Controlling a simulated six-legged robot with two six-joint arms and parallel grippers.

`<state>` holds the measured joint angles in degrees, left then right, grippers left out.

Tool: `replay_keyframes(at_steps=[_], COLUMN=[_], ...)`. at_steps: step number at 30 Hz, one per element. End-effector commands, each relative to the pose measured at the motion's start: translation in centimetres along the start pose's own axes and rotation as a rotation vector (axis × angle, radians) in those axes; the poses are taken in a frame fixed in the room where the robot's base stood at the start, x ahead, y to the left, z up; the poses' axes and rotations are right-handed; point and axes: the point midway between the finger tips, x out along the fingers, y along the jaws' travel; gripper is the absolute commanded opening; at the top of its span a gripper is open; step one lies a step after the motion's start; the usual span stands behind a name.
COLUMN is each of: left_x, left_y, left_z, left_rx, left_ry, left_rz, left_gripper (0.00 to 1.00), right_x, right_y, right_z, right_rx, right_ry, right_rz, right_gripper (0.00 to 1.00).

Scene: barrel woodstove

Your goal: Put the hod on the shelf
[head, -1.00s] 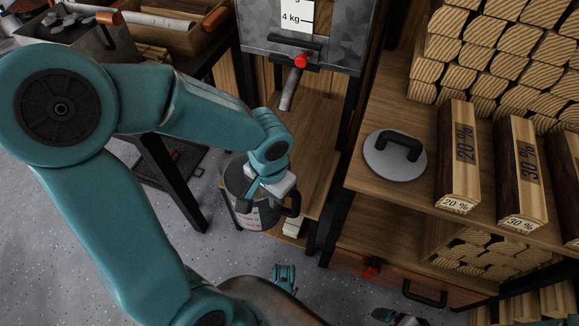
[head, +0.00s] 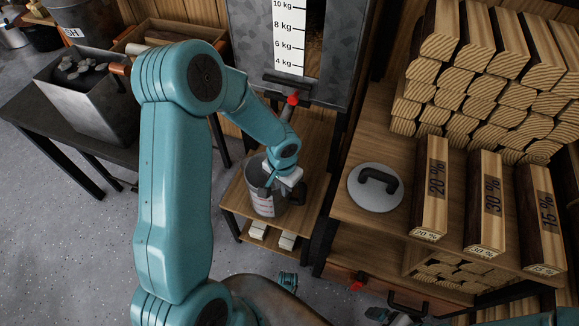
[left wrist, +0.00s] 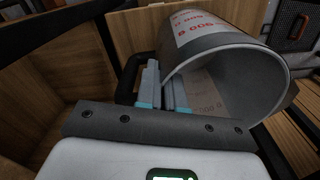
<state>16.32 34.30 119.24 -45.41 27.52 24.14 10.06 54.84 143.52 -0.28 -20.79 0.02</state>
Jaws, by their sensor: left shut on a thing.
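The hod (head: 264,203) is a grey metal bucket with a white label and a dark handle, roughly upright over the low wooden shelf (head: 300,212) in the head view. Whether its base touches the board is hard to tell. My left gripper (head: 271,178) is shut on the hod at its upper side. In the left wrist view the hod (left wrist: 250,62) shows its open mouth and red print, with my left gripper's fingers (left wrist: 163,90) at its rim. The exact grip is partly hidden.
A chute with a red knob (head: 293,98) hangs just above the hod, below a scaled grey hopper (head: 250,45). A bench at right holds a round grey lid (head: 376,188), labelled wood blocks (head: 430,190) and stacked logs. A dark table (head: 60,130) stands at left.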

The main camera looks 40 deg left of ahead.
Motion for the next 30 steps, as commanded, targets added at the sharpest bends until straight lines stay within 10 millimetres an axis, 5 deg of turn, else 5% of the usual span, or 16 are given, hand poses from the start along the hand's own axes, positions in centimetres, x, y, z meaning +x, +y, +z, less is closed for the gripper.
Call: replay_keyframes(at_steps=[10,12,25,28,30], left_x=[-0.3,1.6,2.1,1.9,1.9], left_y=[-1.4,-1.4,-1.4,-1.3,-1.3], left_z=[-4.8,-4.5,-4.5,-4.5,-4.4], left_rx=[0.000,0.001,0.000,0.000,0.000], left_ry=[0.000,-0.002,0.001,0.000,0.000], left_rz=[0.000,0.000,0.000,0.000,0.000], left_gripper=[0.00,0.00,0.00,0.33,0.33], right_x=[-3.4,-1.8,-1.4,-1.6,-1.6], right_y=[-1.2,-0.7,-0.5,-0.6,-0.6], right_z=[0.1,0.0,0.0,0.0,0.0], right_rx=[0.001,0.000,0.001,0.001,0.001], right_ry=[0.000,0.000,0.000,0.000,0.000], right_rz=[0.000,0.000,0.000,0.000,0.000], right_gripper=[1.00,1.00,1.00,1.00,1.00])
